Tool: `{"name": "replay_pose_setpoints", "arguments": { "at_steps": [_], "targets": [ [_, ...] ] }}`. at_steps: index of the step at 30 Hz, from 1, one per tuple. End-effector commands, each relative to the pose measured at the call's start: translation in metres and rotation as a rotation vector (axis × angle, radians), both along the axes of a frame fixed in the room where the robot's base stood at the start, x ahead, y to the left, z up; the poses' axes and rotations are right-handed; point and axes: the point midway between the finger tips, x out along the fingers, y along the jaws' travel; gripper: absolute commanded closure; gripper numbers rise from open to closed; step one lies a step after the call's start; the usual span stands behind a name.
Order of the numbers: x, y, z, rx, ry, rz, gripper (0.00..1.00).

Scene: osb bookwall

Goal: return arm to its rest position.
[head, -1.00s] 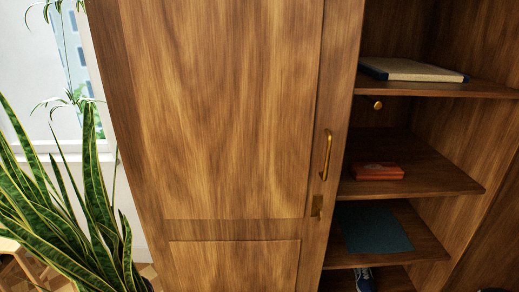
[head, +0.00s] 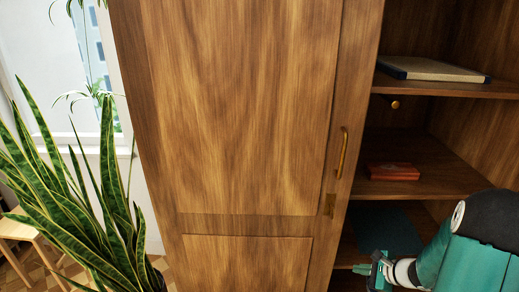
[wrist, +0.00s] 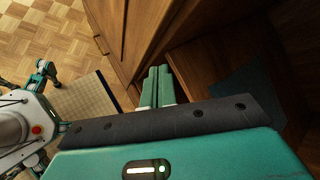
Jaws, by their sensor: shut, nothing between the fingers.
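My gripper (head: 372,270) shows at the lower right of the head view, at the end of my teal and white arm, in front of the lower shelves. In the wrist view its two teal fingers (wrist: 157,86) lie side by side, shut, with nothing between them. The fingers point toward the wooden cabinet front (wrist: 145,35). Whether they touch the wood I cannot tell.
A closed wooden cabinet door (head: 235,110) with a brass handle (head: 342,153) fills the middle. Open shelves at right hold a flat book (head: 435,69), a red box (head: 393,171) and a dark teal sheet (head: 385,228). A snake plant (head: 85,205) stands at left.

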Motion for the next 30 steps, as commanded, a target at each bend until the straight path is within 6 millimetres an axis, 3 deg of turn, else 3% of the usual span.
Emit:
{"name": "replay_pose_setpoints", "arguments": {
  "at_steps": [1, 6, 15, 21, 30],
  "targets": [
    [0.001, 0.018, 0.023, -0.046, -0.019, 0.081, 1.0],
    [-0.012, 0.072, 0.081, -0.195, -0.061, 0.336, 1.0],
    [-0.063, 0.149, 0.161, -0.491, -0.131, 0.747, 1.0],
    [-0.107, 0.182, 0.201, -0.714, -0.178, 0.987, 1.0],
    [-0.176, 0.204, 0.246, -1.087, -0.251, 1.275, 1.0]
  ]
}}
